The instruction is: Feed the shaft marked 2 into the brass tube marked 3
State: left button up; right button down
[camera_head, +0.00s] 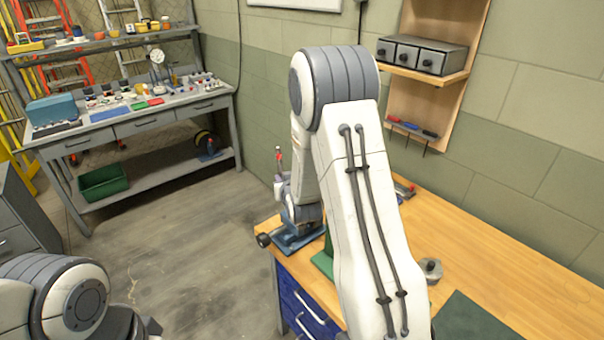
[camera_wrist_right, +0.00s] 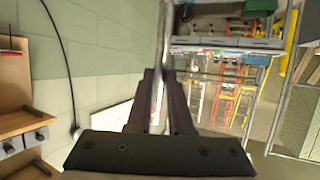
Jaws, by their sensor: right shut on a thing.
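In the right wrist view, my right gripper (camera_wrist_right: 161,78) is shut on a bright metal shaft (camera_wrist_right: 164,35). The shaft runs up between the dark fingers and out past the top of the picture. No mark can be read on it, so I cannot tell whether it is the one marked 2. In the head view, my right arm bends over the wooden bench and mostly hides its own gripper and the shaft. The brass tube marked 3 cannot be made out in either view. My left arm shows only at the lower left, and its gripper is out of view.
A blue vise-like fixture (camera_head: 291,240) stands at the bench's left corner, close to my right wrist. A green block (camera_head: 323,262) is beside it, partly hidden. A grey metal part (camera_head: 431,270) and dark green mat (camera_head: 470,320) lie right. The wooden bench (camera_head: 500,262) is otherwise largely bare.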

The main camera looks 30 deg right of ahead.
jog(key=d+r+m+t+h, duration=0.1)
jog(key=d+r+t+h, duration=0.4)
jog(key=r, duration=0.8)
notch_tip(320, 180, down, 23)
jog(key=d+g+y+b, duration=0.1)
jog(key=y+b, duration=0.1)
jog(key=b, duration=0.9)
jog(key=c, duration=0.7)
grip_release()
jog(key=shift+c, duration=0.2)
jog(key=shift+s+f, duration=0.1)
